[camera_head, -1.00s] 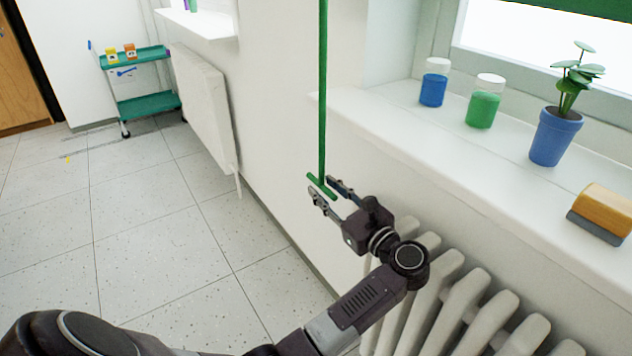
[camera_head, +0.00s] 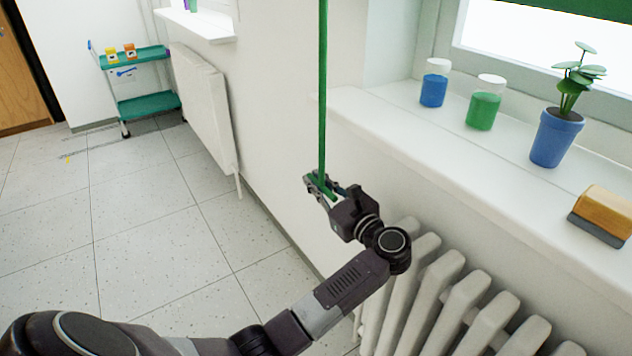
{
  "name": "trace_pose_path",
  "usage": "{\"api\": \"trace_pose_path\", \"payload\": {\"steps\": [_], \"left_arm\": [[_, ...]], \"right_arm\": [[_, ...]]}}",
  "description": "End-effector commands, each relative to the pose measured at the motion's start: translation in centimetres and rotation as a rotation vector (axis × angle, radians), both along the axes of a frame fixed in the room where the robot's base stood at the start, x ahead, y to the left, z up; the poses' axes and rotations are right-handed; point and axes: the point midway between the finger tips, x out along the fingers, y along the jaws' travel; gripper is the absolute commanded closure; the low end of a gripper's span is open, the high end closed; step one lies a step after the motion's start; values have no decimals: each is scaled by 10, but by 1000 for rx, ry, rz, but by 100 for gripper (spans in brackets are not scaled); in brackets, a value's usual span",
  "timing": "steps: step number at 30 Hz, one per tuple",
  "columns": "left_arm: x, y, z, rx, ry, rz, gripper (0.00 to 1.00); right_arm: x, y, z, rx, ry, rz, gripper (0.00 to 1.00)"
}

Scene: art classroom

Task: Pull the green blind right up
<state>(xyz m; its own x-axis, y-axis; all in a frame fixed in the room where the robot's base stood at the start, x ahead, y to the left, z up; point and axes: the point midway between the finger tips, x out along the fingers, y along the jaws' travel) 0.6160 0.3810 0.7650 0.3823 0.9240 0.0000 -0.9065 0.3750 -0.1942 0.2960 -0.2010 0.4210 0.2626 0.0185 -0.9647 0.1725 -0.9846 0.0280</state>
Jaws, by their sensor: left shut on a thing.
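The green blind (camera_head: 590,6) shows at the top right, with only its lower edge in view over the bright window. Its green pull cord (camera_head: 322,90) hangs straight down in front of the wall and ends in a green crossbar handle (camera_head: 320,187). My left gripper (camera_head: 318,185) is at the bottom of the cord, shut on the handle, its fingers on either side of it. The top of the cord is out of view. My right gripper is not in view.
A white sill (camera_head: 400,125) holds a blue jar (camera_head: 433,88), a green jar (camera_head: 484,108), a potted plant (camera_head: 555,135) and a wooden block eraser (camera_head: 603,212). A white radiator (camera_head: 440,280) stands below, close to my left arm. A trolley (camera_head: 148,105) stands far left; the floor between is clear.

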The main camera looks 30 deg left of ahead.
Motion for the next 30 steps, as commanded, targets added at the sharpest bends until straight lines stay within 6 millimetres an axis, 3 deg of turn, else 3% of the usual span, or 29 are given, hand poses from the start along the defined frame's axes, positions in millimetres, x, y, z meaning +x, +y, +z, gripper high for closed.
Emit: {"api": "trace_pose_path", "payload": {"steps": [11, 15, 18, 21, 24, 30], "left_arm": [[1, -3, 6, -5, -4, -4, 100], [3, -5, 29, -14, -15, -10, 100], [1, -3, 56, -11, -13, -6, 100], [1, -1, 77, -1, -8, -4, 100], [1, -1, 88, -1, -6, -4, 100], [0, -1, 98, 3, -3, -3, 100]], "right_arm": [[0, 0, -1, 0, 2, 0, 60], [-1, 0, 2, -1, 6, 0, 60], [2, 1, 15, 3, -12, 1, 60], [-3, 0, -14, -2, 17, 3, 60], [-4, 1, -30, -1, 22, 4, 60], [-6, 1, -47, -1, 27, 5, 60]]}}
